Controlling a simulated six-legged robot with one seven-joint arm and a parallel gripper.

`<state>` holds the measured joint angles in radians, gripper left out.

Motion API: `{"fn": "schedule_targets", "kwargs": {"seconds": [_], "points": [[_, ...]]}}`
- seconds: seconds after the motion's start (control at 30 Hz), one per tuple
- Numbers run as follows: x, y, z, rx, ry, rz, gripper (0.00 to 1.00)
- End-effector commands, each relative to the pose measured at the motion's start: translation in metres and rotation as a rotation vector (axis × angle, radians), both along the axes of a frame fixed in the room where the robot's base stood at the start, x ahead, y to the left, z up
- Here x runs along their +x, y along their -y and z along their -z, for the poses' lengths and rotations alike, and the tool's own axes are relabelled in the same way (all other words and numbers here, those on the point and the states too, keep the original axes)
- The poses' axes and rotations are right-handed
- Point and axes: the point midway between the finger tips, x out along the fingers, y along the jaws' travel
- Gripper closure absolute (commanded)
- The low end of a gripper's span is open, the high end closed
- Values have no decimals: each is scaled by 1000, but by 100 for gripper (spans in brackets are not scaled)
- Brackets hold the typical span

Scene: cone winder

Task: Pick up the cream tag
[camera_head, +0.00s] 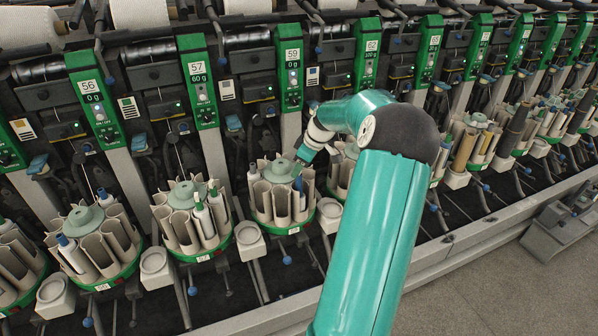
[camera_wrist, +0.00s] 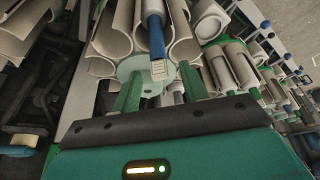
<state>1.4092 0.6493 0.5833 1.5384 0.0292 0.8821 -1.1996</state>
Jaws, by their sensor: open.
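A small cream tag (camera_wrist: 159,70) with faint line markings shows in the wrist view, at the lower end of a blue tube (camera_wrist: 156,35) and over the pale green hub (camera_wrist: 135,66) of a bobbin carousel. My gripper (camera_wrist: 160,76) is open, with one green finger on each side of the tag; I cannot tell whether either touches it. In the head view my gripper (camera_head: 301,164) reaches down at the carousel (camera_head: 282,204) below the unit marked 59. I cannot make out the tag there.
Cream tube pockets crowd around the hub. Similar carousels (camera_head: 192,216) stand in a row to both sides, some with bobbins. Green unit panels (camera_head: 289,66) rise behind. A grey rail runs along the front, with open floor (camera_head: 490,290) at lower right.

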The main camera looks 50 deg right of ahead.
Motion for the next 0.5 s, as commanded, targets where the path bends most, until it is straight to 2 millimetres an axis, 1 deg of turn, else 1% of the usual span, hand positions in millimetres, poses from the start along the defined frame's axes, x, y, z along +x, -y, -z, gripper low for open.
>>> {"fn": "schedule_targets", "kwargs": {"seconds": [0.03,0.07,0.1,0.17,0.23,0.5], "points": [[0,0,0,0,0,0,56],[0,0,0,0,0,0,58],[0,0,0,0,0,0,66],[0,0,0,0,0,0,78],[0,0,0,0,0,1,92],[0,0,0,0,0,1,92]]}}
